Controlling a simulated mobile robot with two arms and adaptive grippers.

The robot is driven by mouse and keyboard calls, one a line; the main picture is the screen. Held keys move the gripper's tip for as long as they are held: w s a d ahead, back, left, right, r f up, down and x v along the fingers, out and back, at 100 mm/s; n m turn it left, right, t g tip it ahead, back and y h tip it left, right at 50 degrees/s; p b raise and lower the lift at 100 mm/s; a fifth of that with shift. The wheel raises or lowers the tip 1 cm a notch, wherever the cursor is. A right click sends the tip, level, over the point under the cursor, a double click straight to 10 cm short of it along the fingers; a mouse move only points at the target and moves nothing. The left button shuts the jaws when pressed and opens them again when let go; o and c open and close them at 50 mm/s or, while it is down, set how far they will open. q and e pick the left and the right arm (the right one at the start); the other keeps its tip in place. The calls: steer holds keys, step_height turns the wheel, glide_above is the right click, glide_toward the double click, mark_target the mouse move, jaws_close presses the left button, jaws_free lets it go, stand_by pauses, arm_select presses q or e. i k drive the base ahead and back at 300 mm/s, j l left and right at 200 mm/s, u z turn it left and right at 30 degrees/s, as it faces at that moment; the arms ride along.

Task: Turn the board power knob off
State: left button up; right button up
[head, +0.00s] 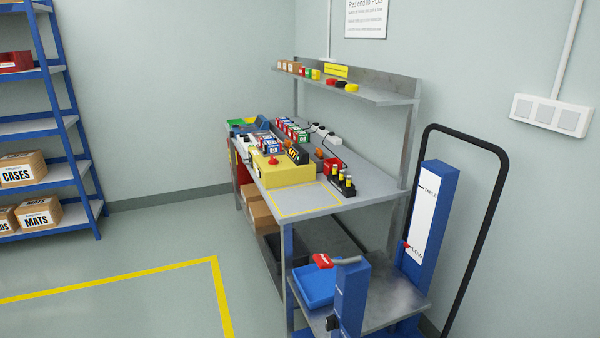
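A metal workbench (370,184) stands against the right wall. On its left part is a yellow box (288,175) with a small red knob-like part (274,160) on top. I cannot tell whether this part is the board power knob, and its setting is too small to read. A black and yellow device (295,154) stands just behind the box. Neither of my grippers is in view.
A trolley with a blue post (432,215), a black handle frame (503,155) and a blue bin (315,287) stands before the bench. A blue shelf rack (72,145) is at the left. Floor between is clear, with yellow line markings (120,280).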

mark_target(272, 160)
steer(key=i+j+u, duration=0.15)
steer(key=i, duration=0.35)
steer(key=i+u, duration=0.15)
steer(key=i, duration=0.3)
